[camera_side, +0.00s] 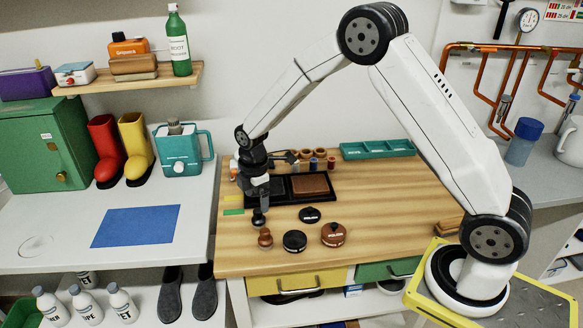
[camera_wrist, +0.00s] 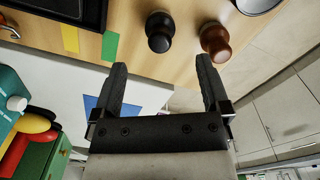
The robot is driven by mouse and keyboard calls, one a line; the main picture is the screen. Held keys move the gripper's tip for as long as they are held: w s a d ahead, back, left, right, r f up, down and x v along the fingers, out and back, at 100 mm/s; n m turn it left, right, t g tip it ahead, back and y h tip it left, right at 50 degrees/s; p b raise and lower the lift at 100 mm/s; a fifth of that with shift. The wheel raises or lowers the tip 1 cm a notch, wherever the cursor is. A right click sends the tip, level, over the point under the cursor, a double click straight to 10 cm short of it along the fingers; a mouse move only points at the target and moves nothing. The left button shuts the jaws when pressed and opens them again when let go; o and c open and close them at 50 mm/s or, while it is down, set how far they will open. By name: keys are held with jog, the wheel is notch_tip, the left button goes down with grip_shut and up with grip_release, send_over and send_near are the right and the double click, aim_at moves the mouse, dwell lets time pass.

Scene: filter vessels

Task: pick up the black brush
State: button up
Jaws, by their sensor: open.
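The black brush (camera_wrist: 159,32), with a round knob, stands upright on the wooden bench (camera_side: 390,208). In the side view the black brush (camera_side: 258,218) is near the bench's left edge, just below my gripper (camera_side: 256,194). In the wrist view my gripper (camera_wrist: 162,66) has its two fingers spread with nothing between them. The brush lies beyond the fingertips, roughly in line with the gap. A similar brown brush (camera_wrist: 215,41) stands beside it; in the side view this brown brush (camera_side: 265,238) is nearer the front edge.
Round black tins (camera_side: 294,241) (camera_side: 310,214) and a brown tin (camera_side: 333,234) sit to the right. A black tray (camera_side: 283,196) with a brown pad lies behind. A teal tray (camera_side: 377,150) is at the back. The bench's right part is mostly clear.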

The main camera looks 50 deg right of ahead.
aim_at(257, 210)
jog(key=shift+f, duration=1.25)
jog(key=shift+w+f, duration=0.1)
jog(key=shift+f, duration=2.45)
grip_shut()
jog(key=shift+r, duration=0.15)
